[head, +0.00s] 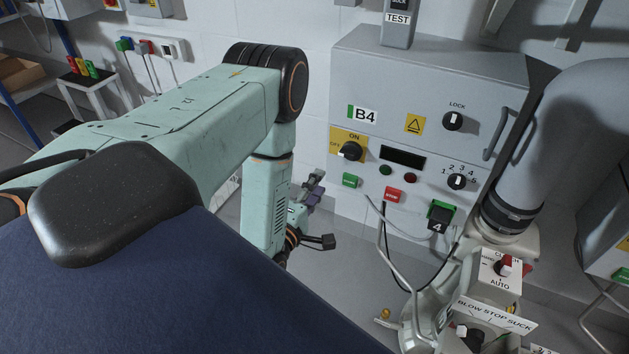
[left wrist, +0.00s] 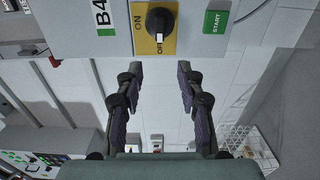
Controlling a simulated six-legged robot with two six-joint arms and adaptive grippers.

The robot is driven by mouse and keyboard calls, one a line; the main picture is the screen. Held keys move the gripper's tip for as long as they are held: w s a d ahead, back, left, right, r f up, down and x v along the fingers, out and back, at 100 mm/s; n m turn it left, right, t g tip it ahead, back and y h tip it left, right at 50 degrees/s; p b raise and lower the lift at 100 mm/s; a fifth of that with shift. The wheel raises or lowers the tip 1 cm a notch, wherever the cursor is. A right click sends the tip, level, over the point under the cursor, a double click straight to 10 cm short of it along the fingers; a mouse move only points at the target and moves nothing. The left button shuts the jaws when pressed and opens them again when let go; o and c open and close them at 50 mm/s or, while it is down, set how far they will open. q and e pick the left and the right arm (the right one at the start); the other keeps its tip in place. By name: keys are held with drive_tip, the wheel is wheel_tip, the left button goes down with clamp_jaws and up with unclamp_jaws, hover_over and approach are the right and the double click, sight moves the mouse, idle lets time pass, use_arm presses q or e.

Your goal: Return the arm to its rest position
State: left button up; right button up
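My left gripper (head: 320,212) is at the forearm's lower end, left of the cabinet and partly hidden by the forearm. In the left wrist view the left gripper (left wrist: 160,70) is open, with nothing between its two purple-padded fingers. The black ON/OFF knob (left wrist: 160,20) on its yellow plate lies beyond the fingertips, apart from them. It also shows in the head view (head: 350,151), its mark toward OFF. My right gripper is not in view.
The cabinet carries a green START button (head: 350,181), a red STOP button (head: 393,195), a LOCK knob (head: 453,121) and a numbered dial (head: 457,182). A small side table (head: 93,82) stands at back left.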

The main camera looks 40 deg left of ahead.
use_arm(q)
drive_tip(key=shift+s, duration=0.35)
idle(0.3)
